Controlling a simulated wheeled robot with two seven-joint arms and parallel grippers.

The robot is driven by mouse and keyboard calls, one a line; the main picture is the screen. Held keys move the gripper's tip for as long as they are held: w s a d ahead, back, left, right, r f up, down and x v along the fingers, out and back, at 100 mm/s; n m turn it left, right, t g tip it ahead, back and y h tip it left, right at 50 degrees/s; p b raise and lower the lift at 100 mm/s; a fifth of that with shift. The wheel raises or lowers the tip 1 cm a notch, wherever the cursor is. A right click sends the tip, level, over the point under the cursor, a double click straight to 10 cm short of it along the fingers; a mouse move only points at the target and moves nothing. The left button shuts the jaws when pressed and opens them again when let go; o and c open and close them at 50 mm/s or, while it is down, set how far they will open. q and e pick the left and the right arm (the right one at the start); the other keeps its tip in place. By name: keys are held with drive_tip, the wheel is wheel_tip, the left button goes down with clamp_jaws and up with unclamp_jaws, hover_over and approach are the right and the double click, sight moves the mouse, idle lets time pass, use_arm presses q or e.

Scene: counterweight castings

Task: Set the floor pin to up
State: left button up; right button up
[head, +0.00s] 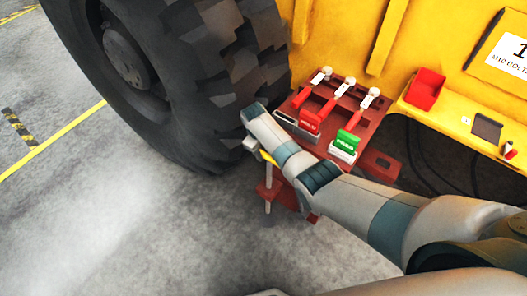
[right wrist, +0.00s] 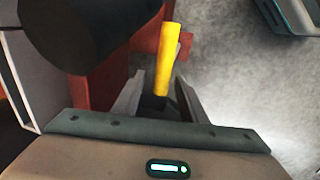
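The floor pin's yellow handle (right wrist: 168,60) stands between the two fingers of my right gripper (right wrist: 157,92) in the right wrist view. The fingers are apart, with a gap visible beside the handle, so the gripper looks open around it. In the head view my right gripper (head: 258,151) is beside the big tyre, and only a bit of the yellow handle (head: 267,157) shows. A thin grey pin shaft (head: 268,197) shows below it at a red bracket (head: 265,190). My right arm hides part of the bracket. My left gripper is not in view.
A large black tyre (head: 230,75) stands close on the left. A red panel (head: 327,92) with several levers and red and green tags is behind my right arm. A yellow ledge holds a red bin (head: 425,88). Grey floor (head: 120,200) is clear at left.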

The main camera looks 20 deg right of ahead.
drive_tip(key=shift+s, duration=0.15)
drive_tip(key=shift+a+r, duration=0.1)
drive_tip(key=shift+r, duration=0.45)
wheel_tip(320, 180, up, 16)
drive_tip(key=s+a, duration=0.2)
drive_tip(key=shift+a, duration=0.25)
drive_tip(key=shift+s+f, duration=0.15)
idle(0.3)
